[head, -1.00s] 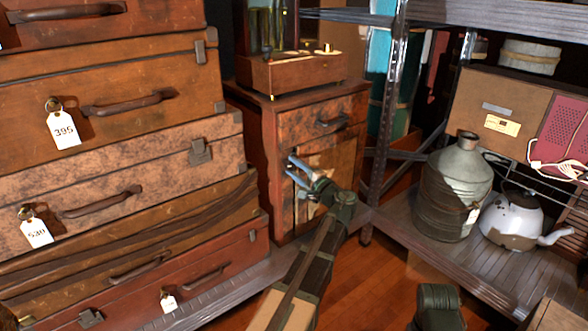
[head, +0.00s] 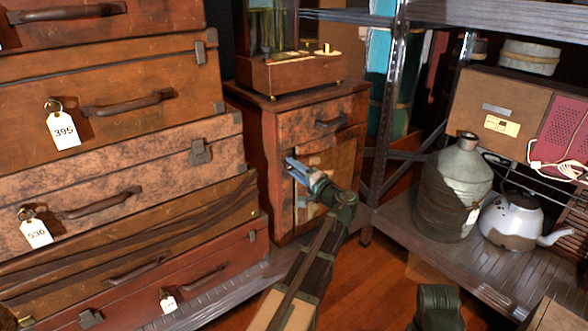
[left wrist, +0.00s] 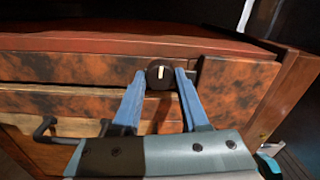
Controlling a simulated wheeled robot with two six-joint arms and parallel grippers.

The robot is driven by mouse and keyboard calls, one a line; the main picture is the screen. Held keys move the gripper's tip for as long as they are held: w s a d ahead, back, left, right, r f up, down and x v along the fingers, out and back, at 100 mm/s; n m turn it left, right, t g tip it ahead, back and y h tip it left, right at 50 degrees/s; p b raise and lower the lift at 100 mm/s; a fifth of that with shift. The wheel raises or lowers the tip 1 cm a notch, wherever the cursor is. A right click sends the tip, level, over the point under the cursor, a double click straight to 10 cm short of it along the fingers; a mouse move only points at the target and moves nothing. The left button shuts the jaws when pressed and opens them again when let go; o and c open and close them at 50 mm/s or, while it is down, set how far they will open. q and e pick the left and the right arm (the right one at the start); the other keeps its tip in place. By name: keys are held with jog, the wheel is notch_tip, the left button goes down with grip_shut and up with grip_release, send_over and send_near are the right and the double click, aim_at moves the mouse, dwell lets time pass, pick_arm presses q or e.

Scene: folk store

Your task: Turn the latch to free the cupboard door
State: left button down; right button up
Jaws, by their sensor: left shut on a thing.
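The latch is a round black knob (left wrist: 161,73) with a white mark, on the mottled brown front of the small cupboard. In the left wrist view the mark stands nearly upright. My left gripper (left wrist: 159,76) is shut on the knob, one blue finger on each side. In the head view my left gripper (head: 290,166) reaches the left edge of the cupboard door (head: 338,170), below the drawer (head: 300,124), and the knob is hidden there. The door looks closed. My right gripper is out of view.
Stacked suitcases (head: 120,170) stand close to the cupboard's left. A wooden-based instrument (head: 290,72) sits on its top. A metal shelf at right holds a large jug (head: 463,165) and a white kettle (head: 512,222). Some floor (head: 350,275) is bare in front.

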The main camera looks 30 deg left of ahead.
pick_arm(q)
jog(key=shift+s, duration=0.1)
jog(key=c, duration=0.7)
grip_release()
jog(key=shift+d, duration=0.1)
jog(key=v, duration=1.3)
jog(key=shift+s+d, duration=0.2)
jog(key=shift+d, duration=0.1)
